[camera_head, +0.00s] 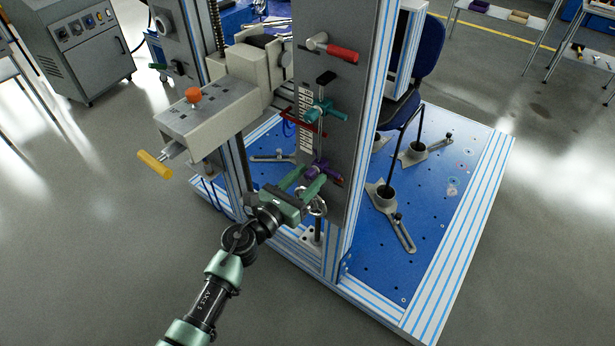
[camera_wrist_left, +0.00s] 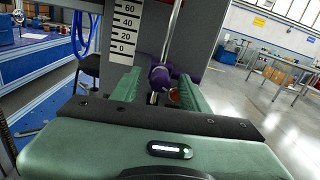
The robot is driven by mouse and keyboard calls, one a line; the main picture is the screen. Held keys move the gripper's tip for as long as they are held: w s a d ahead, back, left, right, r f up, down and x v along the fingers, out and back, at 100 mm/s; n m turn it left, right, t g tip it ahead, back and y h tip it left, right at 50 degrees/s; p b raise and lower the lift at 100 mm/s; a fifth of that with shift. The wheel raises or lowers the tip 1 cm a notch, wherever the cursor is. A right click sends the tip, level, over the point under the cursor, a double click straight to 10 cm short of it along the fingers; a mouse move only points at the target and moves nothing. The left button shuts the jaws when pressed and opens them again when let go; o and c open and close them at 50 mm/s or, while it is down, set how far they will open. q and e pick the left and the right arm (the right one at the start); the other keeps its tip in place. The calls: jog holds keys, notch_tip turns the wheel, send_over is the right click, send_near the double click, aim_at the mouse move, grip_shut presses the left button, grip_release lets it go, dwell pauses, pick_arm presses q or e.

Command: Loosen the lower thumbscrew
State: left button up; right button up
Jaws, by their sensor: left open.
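The lower thumbscrew is a purple knob (camera_head: 322,169) low on the grey upright panel in the head view. It also shows in the left wrist view (camera_wrist_left: 160,76), between the two green fingers. My left gripper (camera_head: 306,181) is open at the knob, with one finger on each side of it. I cannot tell whether the fingers touch it. A teal thumbscrew (camera_head: 320,110) sits higher on the same panel. My right gripper is not in view.
A red handle (camera_head: 342,54) sticks out near the panel's top. A yellow handle (camera_head: 155,164) juts from the grey block at left. A striped metal upright (camera_head: 360,150) stands beside the panel. The blue base plate (camera_head: 440,200) carries several grey brackets. Open floor lies to the left.

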pick_arm(q)
grip_shut()
